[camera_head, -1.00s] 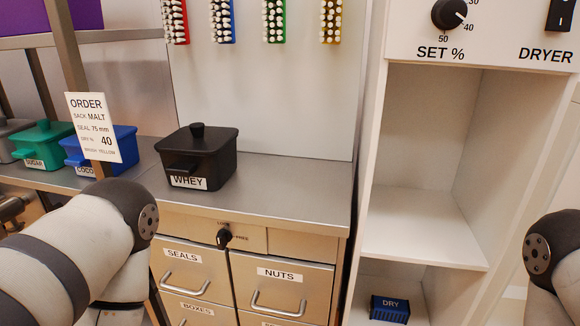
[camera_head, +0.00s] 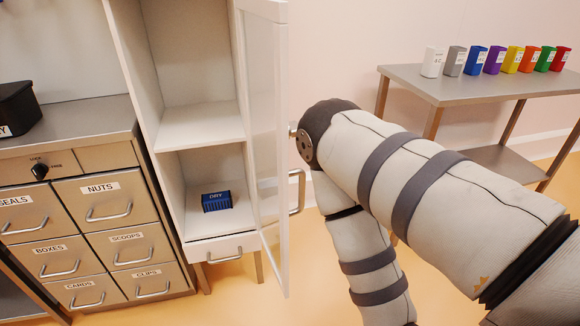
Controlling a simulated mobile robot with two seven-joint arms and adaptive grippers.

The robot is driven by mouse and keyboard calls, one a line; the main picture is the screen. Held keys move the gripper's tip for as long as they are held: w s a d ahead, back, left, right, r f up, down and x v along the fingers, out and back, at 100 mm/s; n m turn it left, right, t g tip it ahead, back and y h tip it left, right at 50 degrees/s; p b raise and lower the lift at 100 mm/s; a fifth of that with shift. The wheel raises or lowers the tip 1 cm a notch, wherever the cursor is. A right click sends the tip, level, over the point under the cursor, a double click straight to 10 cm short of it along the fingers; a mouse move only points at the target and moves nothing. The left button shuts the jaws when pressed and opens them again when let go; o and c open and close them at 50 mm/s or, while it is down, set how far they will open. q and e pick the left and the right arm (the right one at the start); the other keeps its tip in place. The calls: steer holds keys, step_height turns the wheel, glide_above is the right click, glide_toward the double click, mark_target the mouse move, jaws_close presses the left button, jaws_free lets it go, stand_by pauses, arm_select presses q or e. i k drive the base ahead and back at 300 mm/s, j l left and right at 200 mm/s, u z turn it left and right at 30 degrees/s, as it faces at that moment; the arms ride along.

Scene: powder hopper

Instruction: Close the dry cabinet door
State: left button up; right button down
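The dry cabinet (camera_head: 212,123) is a tall white cabinet with shelves, left of centre. Its glazed door (camera_head: 268,130) stands open, hinged on the cabinet's right side and swung out toward me. The door's handle (camera_head: 298,192) is a metal bar on the door's outer, right-hand side. A blue box marked DRY (camera_head: 217,201) sits on the lower shelf inside. My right arm comes in from the right, and its links lie just right of the door. My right gripper does not show; I cannot tell whether it touches the door. My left gripper is out of view.
A steel counter with labelled drawers (camera_head: 88,213) stands left of the cabinet, with a black bin (camera_head: 18,108) on it. A drawer (camera_head: 225,258) is under the cabinet. A side table (camera_head: 455,85) with several coloured containers stands at the back right. Floor is clear between.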

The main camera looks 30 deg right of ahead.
mark_target(276, 11)
steer(key=l+u, duration=0.3)
steer(key=l, duration=1.15)
steer(key=i+l+u, duration=0.1)
steer(key=l, duration=0.55)
steer(key=i+u, duration=0.05)
